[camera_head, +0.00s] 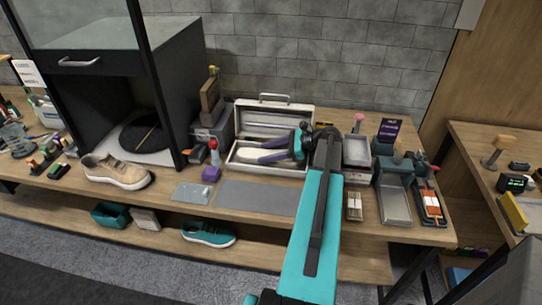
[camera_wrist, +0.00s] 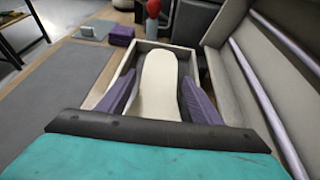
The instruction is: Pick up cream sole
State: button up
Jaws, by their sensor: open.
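The cream sole (camera_wrist: 158,88) is a long, pale, rounded shape lying in an open metal box, which shows in the head view (camera_head: 273,173). My gripper (camera_wrist: 158,76) is open, with one purple finger on each side of the sole. Small gaps show between the fingers and the sole in the wrist view. In the head view my gripper (camera_head: 261,151) reaches into the box from the right. There the fingers and wrist cover much of the sole.
The box's raised lid (camera_head: 275,115) stands behind my gripper. A red-topped bottle (camera_head: 214,152) and a purple block (camera_head: 211,173) stand left of the box. A grey mat (camera_head: 255,197) lies bare in front. A beige sneaker (camera_head: 116,171) is at left.

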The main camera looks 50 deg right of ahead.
aim_at(263, 154)
jog(key=shift+x, duration=1)
jog(key=c, duration=0.9)
jog(key=shift+r, duration=0.2)
jog(key=shift+c, duration=0.2)
jog(key=shift+r+b, duration=0.3)
jog(key=shift+r, duration=0.5)
jog(key=shift+a+r+b, duration=0.15)
jog(key=shift+r+b, duration=0.2)
jog(key=shift+r, duration=0.45)
jog(key=a+b, duration=0.1)
jog(key=a, duration=0.4)
jog(key=a+r+b, duration=0.1)
jog(key=a, duration=0.4)
jog(key=a+b, duration=0.1)
jog(key=a, duration=0.4)
jog(key=shift+s+a+r, duration=0.2)
jog(key=shift+s+a, duration=0.05)
jog(key=shift+a, duration=0.05)
